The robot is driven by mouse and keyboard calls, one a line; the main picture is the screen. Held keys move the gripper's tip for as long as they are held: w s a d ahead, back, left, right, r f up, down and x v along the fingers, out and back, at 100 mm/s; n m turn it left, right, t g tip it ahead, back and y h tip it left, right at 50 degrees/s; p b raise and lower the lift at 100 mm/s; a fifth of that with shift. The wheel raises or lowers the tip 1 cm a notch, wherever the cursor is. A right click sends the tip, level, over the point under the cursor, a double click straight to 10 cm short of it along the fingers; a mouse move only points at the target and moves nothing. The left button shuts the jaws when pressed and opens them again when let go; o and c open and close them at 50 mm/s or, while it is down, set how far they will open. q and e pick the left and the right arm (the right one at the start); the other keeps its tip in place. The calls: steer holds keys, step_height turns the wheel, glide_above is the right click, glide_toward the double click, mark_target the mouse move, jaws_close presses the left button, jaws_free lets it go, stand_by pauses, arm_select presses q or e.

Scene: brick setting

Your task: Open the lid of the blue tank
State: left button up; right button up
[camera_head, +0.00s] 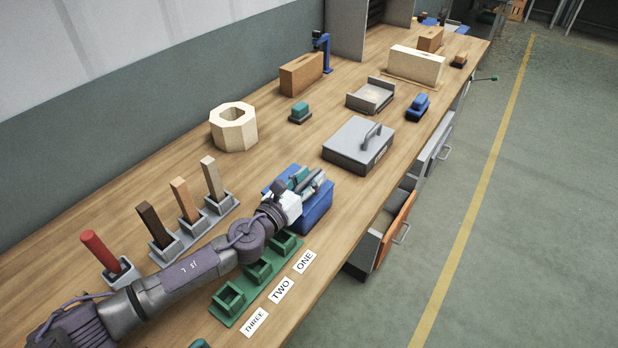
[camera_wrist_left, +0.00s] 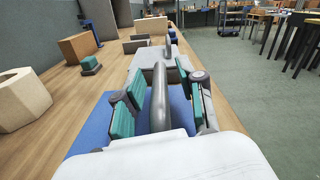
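The blue tank (camera_head: 318,208) stands on the workbench near its front edge, partly hidden by my left arm and gripper. Its blue lid (camera_wrist_left: 93,132) shows below the fingers in the left wrist view. A dark grey bar handle (camera_wrist_left: 160,98) rises from the lid. My left gripper (camera_head: 309,181) is over the tank. In the left wrist view, its teal-padded fingers (camera_wrist_left: 160,108) are spread on either side of the handle, with a gap showing at each side. The lid looks closed, though the gripper covers much of it. My right gripper is not in view.
A grey box (camera_head: 357,146) with a handle stands just beyond the tank. Green holders (camera_head: 258,270) and number labels (camera_head: 281,290) lie nearer. Upright bars (camera_head: 158,226) in grey stands and an octagonal wooden ring (camera_head: 233,127) are to the left. An orange-fronted drawer (camera_head: 393,229) juts out.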

arm_select(q)
jaws_close()
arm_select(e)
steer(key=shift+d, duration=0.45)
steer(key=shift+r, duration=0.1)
arm_select(q)
steer(key=shift+w+a+r+n+p, duration=0.25)
steer(key=shift+r+n+p, duration=0.2)
steer(key=shift+r+n, duration=0.25)
steer(key=shift+w+a+r+n+p, duration=0.15)
steer(key=shift+a+r+n+p, duration=0.15)
steer(key=shift+r+n+p, duration=0.3)
steer(key=w+a+r+n+p, duration=0.2)
steer(key=w+a+n, duration=0.5)
steer(key=n, duration=0.8)
steer(key=shift+w+a+r+p, duration=0.4)
steer(key=shift+a+p, duration=0.3)
steer(key=shift+a, duration=1.15)
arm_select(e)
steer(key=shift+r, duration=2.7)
